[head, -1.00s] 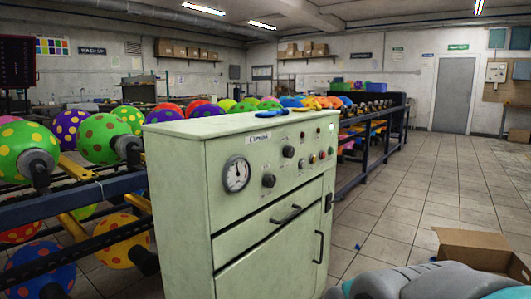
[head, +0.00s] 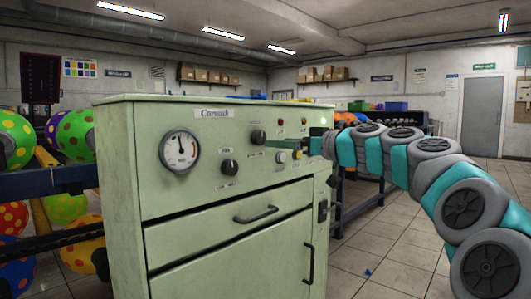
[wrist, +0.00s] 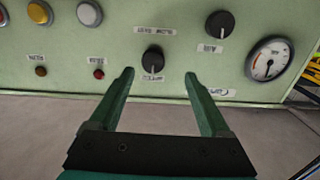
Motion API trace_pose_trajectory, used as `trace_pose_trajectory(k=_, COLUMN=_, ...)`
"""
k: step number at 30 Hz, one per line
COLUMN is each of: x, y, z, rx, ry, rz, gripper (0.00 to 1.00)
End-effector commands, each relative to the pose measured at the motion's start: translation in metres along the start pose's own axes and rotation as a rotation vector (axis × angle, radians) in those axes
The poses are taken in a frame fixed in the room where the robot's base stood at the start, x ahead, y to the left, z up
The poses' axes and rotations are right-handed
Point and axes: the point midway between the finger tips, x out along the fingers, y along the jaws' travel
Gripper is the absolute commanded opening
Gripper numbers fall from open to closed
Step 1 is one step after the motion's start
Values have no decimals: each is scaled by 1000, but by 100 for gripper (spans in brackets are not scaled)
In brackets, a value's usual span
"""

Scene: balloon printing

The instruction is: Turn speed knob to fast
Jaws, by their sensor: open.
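The pale green control cabinet (head: 120,190) stands in front of me. Its upper black knob (head: 258,137) is at the front panel's top middle. In the wrist view, which shows the panel upside down, this knob (wrist: 153,60) has small labels above and below it, too blurred to read surely. A white mark on it points roughly down in that view. My gripper (wrist: 159,75) is open and empty, its green fingertips on either side of the knob's lower edge; I cannot tell whether they touch it. In the head view, my gripper (head: 272,143) is beside the knob.
A second black knob (head: 229,167) sits lower left, beside the round gauge (head: 180,150). A yellow button (wrist: 40,12), a white button (wrist: 90,12) and a small red light (wrist: 98,74) are close to my gripper.

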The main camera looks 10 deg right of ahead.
Motion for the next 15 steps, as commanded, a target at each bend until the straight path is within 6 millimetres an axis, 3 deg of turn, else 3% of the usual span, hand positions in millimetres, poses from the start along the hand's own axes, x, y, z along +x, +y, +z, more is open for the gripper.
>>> trace_pose_trajectory(k=5, x=6, y=12, z=-6, rx=-17, ry=26, rz=19, gripper=81)
trace_pose_trajectory(k=15, x=55, y=12, z=-7, rx=-17, ry=25, rz=19, gripper=81)
